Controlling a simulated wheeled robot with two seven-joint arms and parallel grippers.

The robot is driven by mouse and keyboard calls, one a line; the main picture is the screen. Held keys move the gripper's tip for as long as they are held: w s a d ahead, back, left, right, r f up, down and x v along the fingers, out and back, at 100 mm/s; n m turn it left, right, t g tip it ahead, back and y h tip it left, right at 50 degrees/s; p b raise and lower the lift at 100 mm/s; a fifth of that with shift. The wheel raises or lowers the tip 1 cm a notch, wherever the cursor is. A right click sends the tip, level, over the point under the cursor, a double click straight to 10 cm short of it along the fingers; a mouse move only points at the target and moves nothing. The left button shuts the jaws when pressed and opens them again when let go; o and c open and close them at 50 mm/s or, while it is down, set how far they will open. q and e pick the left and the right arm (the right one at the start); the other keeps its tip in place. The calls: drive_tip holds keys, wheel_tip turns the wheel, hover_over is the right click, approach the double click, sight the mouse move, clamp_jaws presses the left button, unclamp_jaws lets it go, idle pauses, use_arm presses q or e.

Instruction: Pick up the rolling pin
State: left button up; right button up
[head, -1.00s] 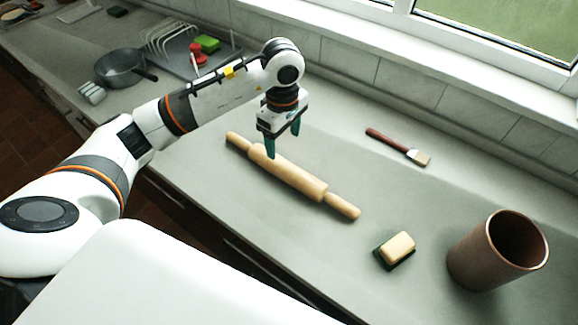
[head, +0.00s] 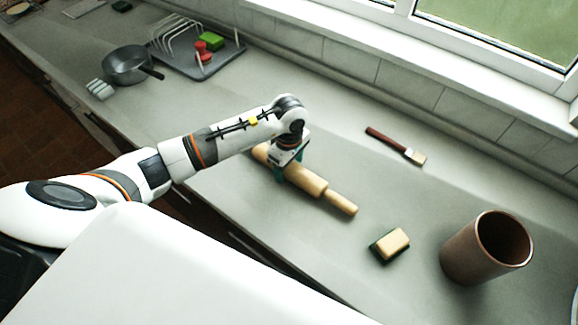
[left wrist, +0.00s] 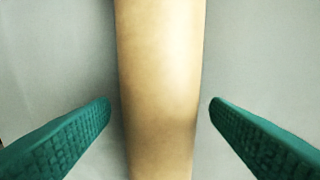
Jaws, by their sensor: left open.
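The wooden rolling pin (head: 308,181) lies diagonally on the grey counter. Its near-right handle shows in the head view, while my left arm and gripper hide part of its far-left end. My left gripper (head: 288,172) is low over the pin's body. In the left wrist view the pin (left wrist: 160,80) runs vertically between the two green fingers of the left gripper (left wrist: 160,108), which are open on either side, with a gap between each finger and the pin. My right gripper is not in view.
A brush (head: 396,146) lies behind the pin. A sponge (head: 392,243) and a brown pot (head: 470,255) stand to the right. A grey pan (head: 125,66) and a dish rack (head: 215,60) are at the back left. The counter around the pin is clear.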

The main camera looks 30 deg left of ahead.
use_arm(q)
drive_tip(key=shift+w+r, duration=0.1)
drive_tip(key=c, duration=1.4)
